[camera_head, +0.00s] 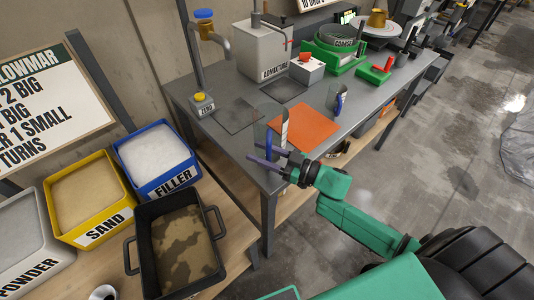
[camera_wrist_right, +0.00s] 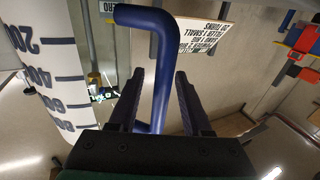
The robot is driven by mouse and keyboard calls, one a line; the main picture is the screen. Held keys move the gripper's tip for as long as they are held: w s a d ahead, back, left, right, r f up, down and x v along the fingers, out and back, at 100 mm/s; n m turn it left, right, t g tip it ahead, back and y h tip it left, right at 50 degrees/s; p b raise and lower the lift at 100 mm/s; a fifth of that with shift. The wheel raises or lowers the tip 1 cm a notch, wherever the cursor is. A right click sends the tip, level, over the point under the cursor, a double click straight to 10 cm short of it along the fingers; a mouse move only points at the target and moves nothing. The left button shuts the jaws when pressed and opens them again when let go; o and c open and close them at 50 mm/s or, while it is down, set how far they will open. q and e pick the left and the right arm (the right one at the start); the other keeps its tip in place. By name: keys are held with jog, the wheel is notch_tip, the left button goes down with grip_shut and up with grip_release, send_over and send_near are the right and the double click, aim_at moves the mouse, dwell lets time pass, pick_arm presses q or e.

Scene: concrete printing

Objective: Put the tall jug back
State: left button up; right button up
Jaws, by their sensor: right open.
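The tall jug (camera_head: 282,129) is clear with a blue handle and stands upright at the front edge of the grey bench, beside the orange mat (camera_head: 308,128). In the right wrist view its side with printed volume marks (camera_wrist_right: 40,70) fills the left, and its blue handle (camera_wrist_right: 160,60) runs between my fingers. My right gripper (camera_head: 268,155) is open, with one finger on each side of the handle; I cannot tell whether they touch it. A smaller clear jug (camera_head: 337,102) with a blue handle stands at the right of the orange mat. My left gripper is not in view.
Dark mats (camera_head: 238,115) lie bare on the bench. A tap (camera_head: 199,60), a scale marked zero (camera_head: 201,104), an admixture box (camera_head: 262,48) and green equipment (camera_head: 335,50) stand behind. Filler (camera_head: 158,162) and sand (camera_head: 90,200) bins and a black tub (camera_head: 150,208) are at lower left.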

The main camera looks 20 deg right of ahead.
jog(key=shift+s+d, duration=0.2)
jog(key=b+v, duration=0.1)
jog(key=v, duration=1)
jog(key=shift+s+d, duration=0.15)
jog(key=shift+d, duration=0.05)
jog(key=shift+r, duration=0.1)
